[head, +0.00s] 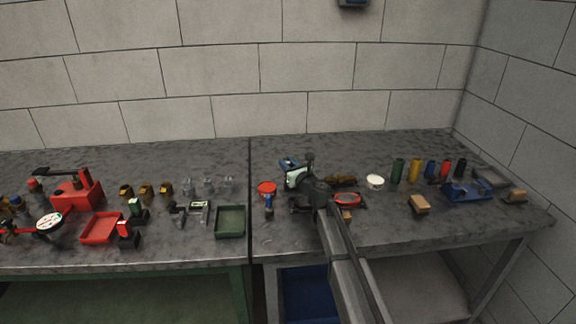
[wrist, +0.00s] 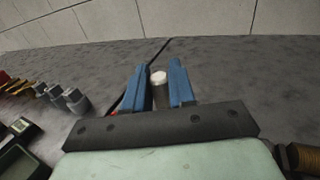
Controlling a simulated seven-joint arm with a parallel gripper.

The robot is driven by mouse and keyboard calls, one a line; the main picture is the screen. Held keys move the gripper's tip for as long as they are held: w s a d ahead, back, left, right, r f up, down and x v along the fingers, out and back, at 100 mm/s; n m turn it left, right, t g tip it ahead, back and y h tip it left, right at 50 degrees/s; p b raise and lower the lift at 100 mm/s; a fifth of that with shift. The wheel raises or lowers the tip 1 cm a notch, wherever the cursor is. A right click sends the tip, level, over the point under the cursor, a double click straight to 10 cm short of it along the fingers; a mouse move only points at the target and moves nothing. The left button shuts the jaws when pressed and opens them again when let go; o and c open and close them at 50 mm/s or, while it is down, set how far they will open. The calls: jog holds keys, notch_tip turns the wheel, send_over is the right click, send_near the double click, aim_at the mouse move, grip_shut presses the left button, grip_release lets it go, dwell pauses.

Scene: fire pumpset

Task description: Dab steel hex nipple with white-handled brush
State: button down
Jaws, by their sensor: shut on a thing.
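My gripper (head: 288,162) is over the right bench, its blue fingers pointing toward the wall. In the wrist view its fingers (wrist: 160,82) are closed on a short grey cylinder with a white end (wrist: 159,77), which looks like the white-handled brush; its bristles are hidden. Several grey steel fittings stand in a row on the left bench, left of my gripper: one at the left (head: 187,185), one in the middle (head: 208,185) and one at the right (head: 228,183). They also show at the left of the wrist view (wrist: 75,100). I cannot tell which is the hex nipple. The held thing is apart from them.
Brass fittings (head: 145,191) stand left of the steel ones. A green tray (head: 230,221) and a red tray (head: 100,228) lie in front. Coloured cylinders (head: 414,168) stand at right. The bench behind the fittings is clear.

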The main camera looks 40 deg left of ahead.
jog(key=shift+w+d, duration=0.1)
jog(key=shift+w, duration=0.05)
dwell(0.3)
jog(key=shift+w+d, duration=0.7)
jog(key=shift+d, duration=0.05)
jog(key=shift+s+a, duration=0.1)
dwell(0.8)
jog(key=shift+s+a, duration=0.75)
jog(key=shift+w+d, duration=0.1)
dwell(0.9)
jog(key=shift+w+d, duration=0.75)
jog(key=shift+s+a, duration=0.2)
dwell(0.9)
jog(key=shift+s+a, duration=0.65)
jog(key=shift+w+d, duration=0.1)
dwell(0.9)
